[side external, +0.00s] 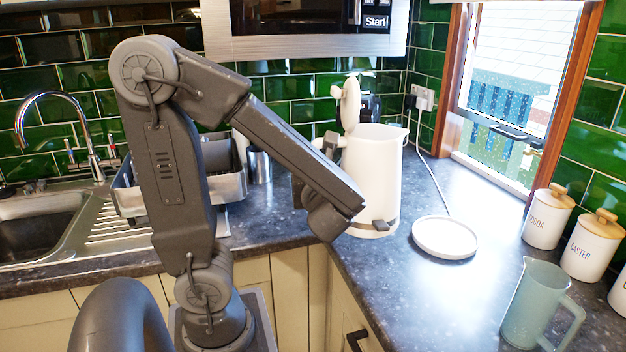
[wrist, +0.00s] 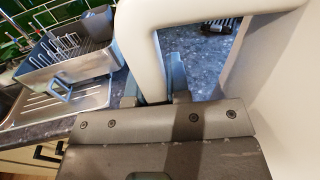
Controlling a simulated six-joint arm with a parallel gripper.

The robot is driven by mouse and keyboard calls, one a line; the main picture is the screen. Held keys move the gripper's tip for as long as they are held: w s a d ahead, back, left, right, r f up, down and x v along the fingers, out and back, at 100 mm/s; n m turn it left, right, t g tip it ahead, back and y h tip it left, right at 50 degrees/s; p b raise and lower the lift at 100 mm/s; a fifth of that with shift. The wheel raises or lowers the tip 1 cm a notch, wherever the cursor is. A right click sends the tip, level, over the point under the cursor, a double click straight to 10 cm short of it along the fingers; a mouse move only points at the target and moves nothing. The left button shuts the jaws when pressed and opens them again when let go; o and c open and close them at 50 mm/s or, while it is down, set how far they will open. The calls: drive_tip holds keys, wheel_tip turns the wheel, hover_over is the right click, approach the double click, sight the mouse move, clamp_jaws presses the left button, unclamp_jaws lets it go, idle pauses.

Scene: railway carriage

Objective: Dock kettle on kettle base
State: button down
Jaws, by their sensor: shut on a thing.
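The white kettle (side external: 371,178) stands upright, left of its base, with its round lid (side external: 350,104) raised. I cannot tell whether its bottom touches the worktop. The round white kettle base (side external: 445,238) lies flat on the dark worktop, empty, with a white cord running back to the wall. My gripper (wrist: 156,92) is shut on the kettle's pale handle (wrist: 150,48), which also curves across the top of the wrist view. In the side view my arm hides the handle and most of the grip.
A mint jug (side external: 535,305) and white canisters (side external: 548,217) with wooden lids stand right of the base. The sink (side external: 40,230) and a dish rack (wrist: 75,55) are at the left. The worktop between kettle and base is clear.

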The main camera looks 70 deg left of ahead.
drive_tip(key=w+f, duration=0.3)
drive_tip(key=w, duration=2.1)
drive_tip(key=shift+s+d+f, duration=0.1)
drive_tip(key=shift+f, duration=1.3)
drive_tip(key=shift+s+d+f, duration=0.1)
drive_tip(key=shift+f, duration=1.95)
drive_tip(key=c, duration=1.4)
unclamp_jaws()
drive_tip(key=shift+f, duration=0.2)
drive_tip(key=d, duration=0.3)
drive_tip(key=s+d, duration=0.1)
drive_tip(key=d, duration=0.3)
drive_tip(key=s+d, duration=0.1)
drive_tip(key=d, duration=0.2)
drive_tip(key=shift+d, duration=0.4)
drive_tip(key=shift+r, duration=0.1)
